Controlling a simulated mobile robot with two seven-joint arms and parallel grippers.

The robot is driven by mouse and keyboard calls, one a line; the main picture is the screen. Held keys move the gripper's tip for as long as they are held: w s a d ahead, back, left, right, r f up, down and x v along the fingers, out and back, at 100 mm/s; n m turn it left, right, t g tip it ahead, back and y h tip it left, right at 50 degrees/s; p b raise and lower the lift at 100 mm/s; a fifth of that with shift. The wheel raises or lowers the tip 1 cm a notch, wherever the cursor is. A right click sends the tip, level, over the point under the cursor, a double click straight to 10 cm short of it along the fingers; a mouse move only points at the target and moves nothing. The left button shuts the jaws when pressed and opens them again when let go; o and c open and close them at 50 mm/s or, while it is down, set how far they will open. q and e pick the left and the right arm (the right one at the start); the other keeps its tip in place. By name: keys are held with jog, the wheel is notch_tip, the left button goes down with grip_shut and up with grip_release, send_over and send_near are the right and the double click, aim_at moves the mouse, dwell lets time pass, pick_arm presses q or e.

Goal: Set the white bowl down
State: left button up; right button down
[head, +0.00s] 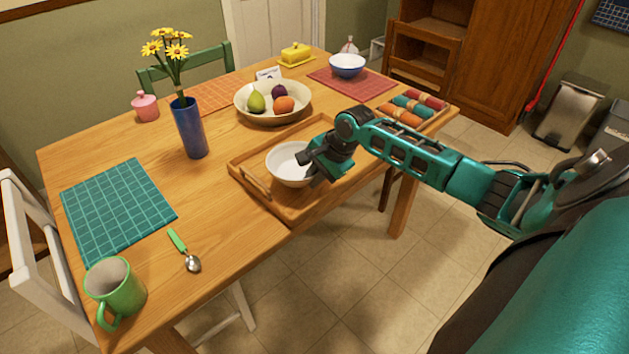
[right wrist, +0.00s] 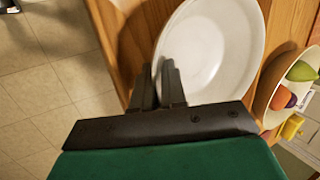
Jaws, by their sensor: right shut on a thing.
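The white bowl (head: 287,165) is upright at the wooden tray (head: 252,183) on the table, over the tray's left part. I cannot tell whether its base touches the tray floor. My right gripper (head: 312,165) is at the bowl's right side, shut on its rim. In the right wrist view the two fingers (right wrist: 160,85) close on the near wall of the bowl (right wrist: 215,50), which looks empty. My left gripper is not in view.
Behind the tray is a fruit bowl (head: 245,107). A blue vase (head: 189,130) with yellow flowers stands to its left. A spoon (head: 184,252), green mug (head: 115,290) and teal placemat (head: 120,208) are at the left. The tray's right part looks free.

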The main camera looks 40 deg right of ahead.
jog(key=shift+f, duration=0.5)
jog(key=c, duration=1.2)
grip_release()
jog(key=shift+f, duration=0.15)
